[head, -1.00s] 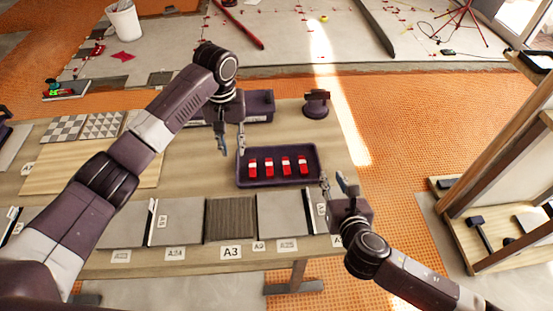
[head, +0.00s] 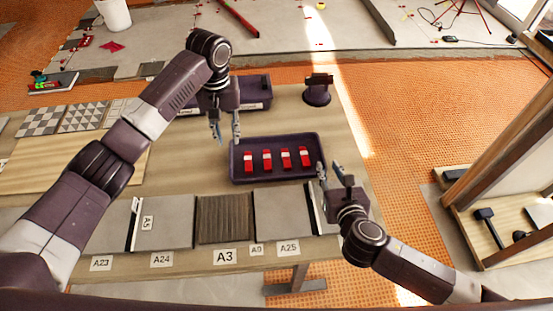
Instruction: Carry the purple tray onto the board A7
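The purple tray (head: 275,179) lies on the workbench with several red-and-white pieces (head: 267,159) in a row inside it. My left gripper (head: 227,136) is open and empty at the tray's far left corner, one finger close to the rim. My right gripper (head: 330,167) is open and empty just beside the tray's right end. I cannot tell whether either touches it. A light wooden board (head: 80,178) lies at the left of the bench, partly behind my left arm. No A7 label is readable.
Tile samples A24 (head: 167,222), A3 (head: 224,218) and A25 (head: 281,214) line the bench's front edge. A dark box (head: 255,90) and a dark device (head: 317,90) stand behind the tray. Patterned tiles (head: 84,117) lie at the back left. Bare bench lies between the board and tray.

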